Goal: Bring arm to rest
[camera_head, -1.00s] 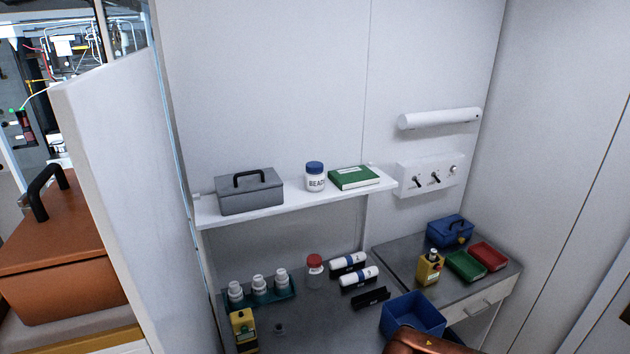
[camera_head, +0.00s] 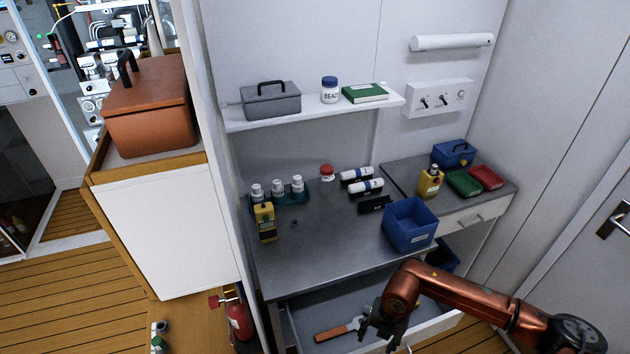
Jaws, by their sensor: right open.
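My right arm comes in from the lower right, with copper-coloured links bent over the front of the workbench. My right gripper (camera_head: 386,336) hangs at its end, pointing down over the right part of an open drawer (camera_head: 318,308). It is open, and I see nothing between its fingers. A tool with an orange-brown handle (camera_head: 337,331) lies in the drawer just left of the gripper; its far end is close to the gripper, and I cannot tell if they touch. My left arm and gripper are not in view.
A blue bin (camera_head: 410,225) stands at the bench's front edge, behind my arm. Bottles in a rack (camera_head: 280,196) and a yellow device (camera_head: 265,222) stand at the left. The middle of the grey benchtop (camera_head: 325,240) is mostly clear. A fire extinguisher (camera_head: 239,318) is at lower left.

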